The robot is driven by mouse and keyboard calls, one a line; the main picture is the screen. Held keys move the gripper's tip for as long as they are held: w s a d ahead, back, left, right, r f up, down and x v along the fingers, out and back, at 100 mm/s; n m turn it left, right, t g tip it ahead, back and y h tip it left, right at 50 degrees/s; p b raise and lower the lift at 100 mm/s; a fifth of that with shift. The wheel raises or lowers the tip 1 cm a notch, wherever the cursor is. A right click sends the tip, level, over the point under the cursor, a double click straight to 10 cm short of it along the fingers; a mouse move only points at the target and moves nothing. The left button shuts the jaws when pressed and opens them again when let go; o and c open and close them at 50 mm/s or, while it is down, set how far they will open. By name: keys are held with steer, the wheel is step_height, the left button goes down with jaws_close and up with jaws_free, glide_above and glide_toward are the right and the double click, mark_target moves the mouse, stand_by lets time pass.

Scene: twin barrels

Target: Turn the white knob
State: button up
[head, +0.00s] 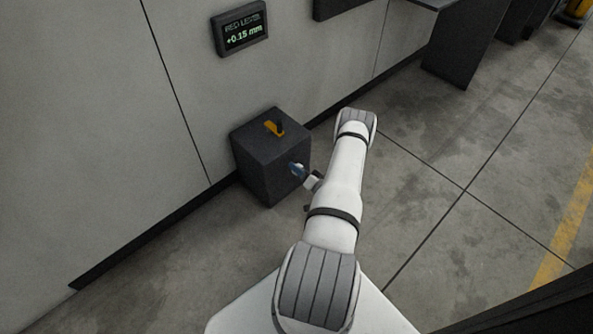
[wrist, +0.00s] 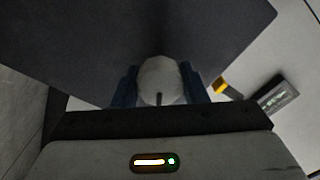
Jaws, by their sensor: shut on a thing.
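The white knob (wrist: 160,77) sits on the face of a dark box and shows a dark line near its lower edge in the wrist view. My gripper (wrist: 158,88) is shut on it, with one blue finger on each side. In the head view the dark box (head: 262,168) stands on the floor against the wall. My gripper (head: 299,171) reaches the box's right side there, and its fingers hide most of the knob.
An orange lever (head: 274,128) is on top of the box. A wall display (head: 240,28) reads "BED LEVEL +0.15 mm". A dark table or cabinet (head: 468,45) stands at the back right. The concrete floor right of my arm is clear.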

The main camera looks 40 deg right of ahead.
steer(key=shift+d, duration=0.1)
stand_by(0.5)
steer(key=o, duration=1)
steer(key=shift+c, duration=0.2)
steer(key=s+p, duration=0.2)
steer(key=s, duration=0.6)
steer(key=shift+d, duration=0.25)
